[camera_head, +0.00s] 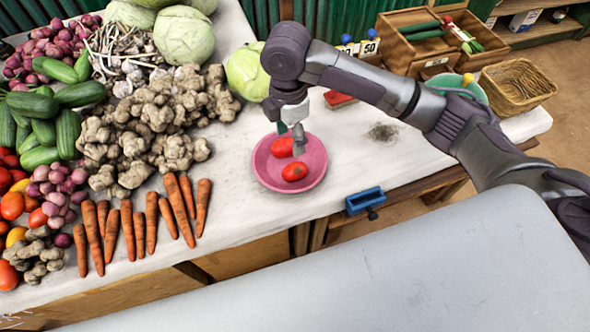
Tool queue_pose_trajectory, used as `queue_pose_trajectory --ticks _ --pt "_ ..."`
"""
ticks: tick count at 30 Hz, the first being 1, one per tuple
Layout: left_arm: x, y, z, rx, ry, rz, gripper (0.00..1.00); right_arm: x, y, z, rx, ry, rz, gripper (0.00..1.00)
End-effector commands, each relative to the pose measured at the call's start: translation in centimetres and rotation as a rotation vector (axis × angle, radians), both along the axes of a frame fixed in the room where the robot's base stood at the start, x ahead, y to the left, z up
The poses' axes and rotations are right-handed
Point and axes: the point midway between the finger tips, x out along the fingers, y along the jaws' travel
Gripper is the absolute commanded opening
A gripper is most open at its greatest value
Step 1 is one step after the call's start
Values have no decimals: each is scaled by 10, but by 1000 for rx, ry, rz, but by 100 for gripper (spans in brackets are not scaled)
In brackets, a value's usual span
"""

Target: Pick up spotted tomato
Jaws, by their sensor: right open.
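A pink plate (262,178) stands on the pale stall top and holds two red tomatoes. The front tomato (294,171) seems to have a small dark mark; I cannot be sure it is the spotted one. The rear tomato (282,147) is partly covered by my right gripper (298,146). That gripper points down over the plate, open, with its fingers close to the rear tomato. Whether it touches is unclear. My left gripper is not in view.
Carrots (138,228), ginger (150,125) and cabbages (184,40) fill the left side. A blue fixture (365,201) sits at the front edge. A wicker basket (516,86) and wooden crate (410,50) stand back right.

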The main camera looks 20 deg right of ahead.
Motion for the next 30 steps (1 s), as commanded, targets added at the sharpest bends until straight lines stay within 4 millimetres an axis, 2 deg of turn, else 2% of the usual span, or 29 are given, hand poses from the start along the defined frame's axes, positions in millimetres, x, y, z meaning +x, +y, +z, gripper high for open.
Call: queue_pose_trajectory --ticks 2,5,15,23,30 --pt "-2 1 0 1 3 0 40 5 -7 5 -19 7 14 61" --pt "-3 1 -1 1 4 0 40 5 -10 -3 -25 15 22 61" --pt "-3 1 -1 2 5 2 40 0 -10 -65 -23 14 20 61" --pt "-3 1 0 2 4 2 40 -2 -11 -85 -24 13 21 61" --pt "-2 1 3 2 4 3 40 -5 -12 -120 -23 11 20 61"
